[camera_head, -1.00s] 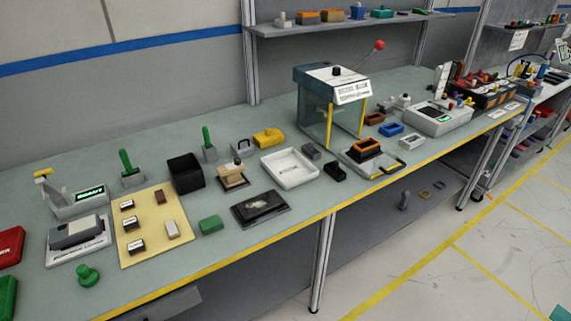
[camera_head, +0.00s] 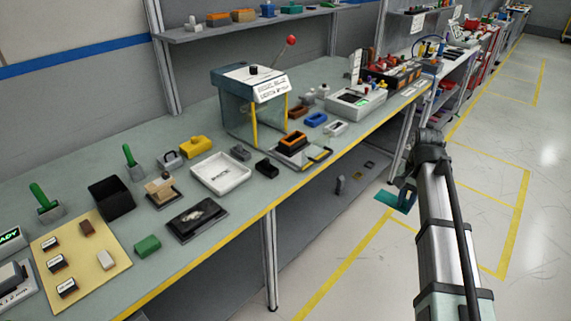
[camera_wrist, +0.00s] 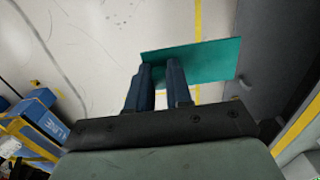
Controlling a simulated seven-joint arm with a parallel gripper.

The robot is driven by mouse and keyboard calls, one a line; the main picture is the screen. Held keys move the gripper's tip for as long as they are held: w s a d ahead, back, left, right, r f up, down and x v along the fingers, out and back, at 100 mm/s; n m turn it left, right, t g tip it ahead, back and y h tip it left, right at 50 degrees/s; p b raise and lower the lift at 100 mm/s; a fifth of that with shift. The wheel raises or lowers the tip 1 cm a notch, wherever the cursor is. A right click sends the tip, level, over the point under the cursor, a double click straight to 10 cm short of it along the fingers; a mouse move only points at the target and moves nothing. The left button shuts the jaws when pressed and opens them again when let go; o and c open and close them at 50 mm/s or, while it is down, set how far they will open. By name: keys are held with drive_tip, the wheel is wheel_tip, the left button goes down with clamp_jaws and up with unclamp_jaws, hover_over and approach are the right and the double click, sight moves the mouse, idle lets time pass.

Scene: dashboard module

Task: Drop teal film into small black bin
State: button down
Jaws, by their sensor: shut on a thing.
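The teal film (camera_wrist: 205,62) is a thin flat sheet, held between the fingers of my gripper (camera_wrist: 161,72) in the wrist view. It sticks out mostly to the right of the fingers. In the head view the film (camera_head: 392,201) and my gripper (camera_head: 408,193) are over the floor, in front of the bench and right of centre. The fingertips are partly hidden there. The small black bin (camera_head: 110,199) is an open-topped box on the bench at the left, well away from my gripper. Its inside is dark.
The bench's yellow front edge (camera_head: 251,222) lies between my gripper and the bin. A white tray (camera_head: 221,186), a dark pad (camera_head: 197,219), a green block (camera_head: 147,245) and a glass-sided press (camera_head: 251,108) stand on the bench. The floor around my arm is clear.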

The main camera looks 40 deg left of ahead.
drive_tip(key=s+a+r, duration=0.2)
drive_tip(key=s+a, duration=0.5)
drive_tip(key=a, duration=0.6)
drive_tip(key=s+a+r, duration=0.2)
drive_tip(key=s+a, duration=0.6)
drive_tip(key=a, duration=0.6)
drive_tip(key=s+a+r, duration=0.2)
drive_tip(key=s+a, duration=0.5)
drive_tip(key=a, duration=0.6)
drive_tip(key=s+a+r, duration=0.2)
drive_tip(key=s+a, duration=0.5)
drive_tip(key=s, duration=0.5)
drive_tip(key=s+a+r, duration=0.2)
drive_tip(key=s+a, duration=0.5)
drive_tip(key=s, duration=0.5)
drive_tip(key=s+a+r, duration=0.2)
drive_tip(key=s+a, duration=0.6)
drive_tip(key=s, duration=0.4)
drive_tip(key=f, duration=0.3)
drive_tip(key=s+f, duration=0.1)
drive_tip(key=f, duration=0.1)
drive_tip(key=shift+d+f, duration=0.1)
drive_tip(key=shift+f, duration=0.2)
drive_tip(key=c, duration=0.9)
unclamp_jaws()
drive_tip(key=shift+c, duration=0.2)
